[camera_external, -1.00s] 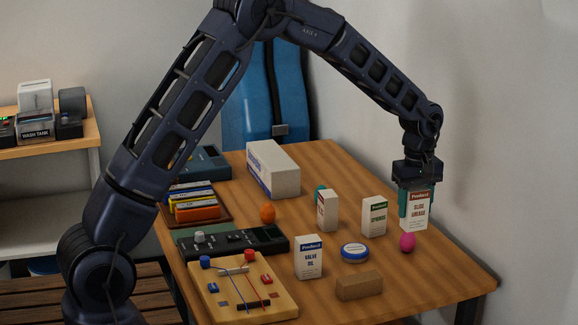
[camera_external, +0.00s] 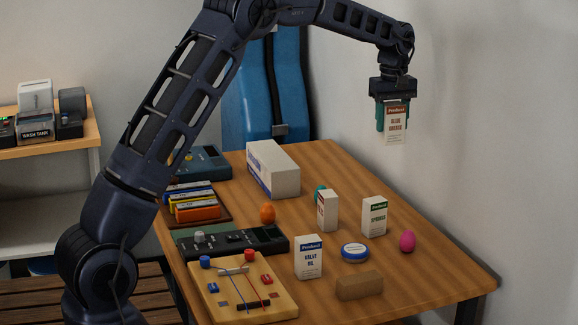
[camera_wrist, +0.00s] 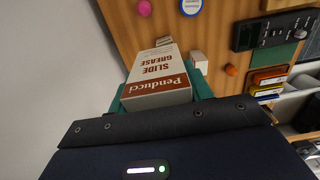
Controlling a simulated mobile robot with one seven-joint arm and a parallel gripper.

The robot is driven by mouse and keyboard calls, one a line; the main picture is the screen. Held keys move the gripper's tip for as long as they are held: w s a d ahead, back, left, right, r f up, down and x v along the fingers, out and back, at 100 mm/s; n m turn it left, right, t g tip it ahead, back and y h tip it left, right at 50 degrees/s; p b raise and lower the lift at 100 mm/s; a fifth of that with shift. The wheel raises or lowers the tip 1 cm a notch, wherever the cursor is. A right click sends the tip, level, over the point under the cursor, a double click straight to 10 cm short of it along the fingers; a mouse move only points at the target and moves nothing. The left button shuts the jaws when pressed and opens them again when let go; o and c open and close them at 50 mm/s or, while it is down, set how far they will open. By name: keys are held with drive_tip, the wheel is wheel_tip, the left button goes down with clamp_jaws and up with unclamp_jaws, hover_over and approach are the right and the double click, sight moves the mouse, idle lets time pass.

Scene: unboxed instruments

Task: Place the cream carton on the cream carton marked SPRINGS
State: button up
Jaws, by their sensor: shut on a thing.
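My gripper (camera_external: 393,114) is shut on a cream carton marked SLIDE GREASE (camera_external: 395,127) with a brown band, held upright in the air above the back right of the table. In the wrist view the carton (camera_wrist: 156,78) sits between teal fingers, its label upside down. The cream carton marked SPRINGS (camera_external: 374,216), with a green band, stands upright on the table, below and slightly left of my gripper. Its top looks bare.
A pink egg (camera_external: 407,241) lies right of the SPRINGS carton. Another carton (camera_external: 328,210), a VALVE OIL carton (camera_external: 308,257), a round blue-and-white tin (camera_external: 355,252) and a brown block (camera_external: 359,285) stand nearby. A wall rises behind the table.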

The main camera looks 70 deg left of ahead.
drive_tip(key=a+r, duration=0.2)
drive_tip(key=a, duration=0.3)
hover_over(375, 200)
wheel_tip(375, 200, down, 19)
drive_tip(key=shift+w+a+f, duration=0.1)
drive_tip(key=shift+f, duration=0.1)
drive_tip(key=shift+f, duration=0.1)
drive_tip(key=o, duration=1)
wheel_tip(375, 200, up, 12)
drive_tip(key=shift+r, duration=0.2)
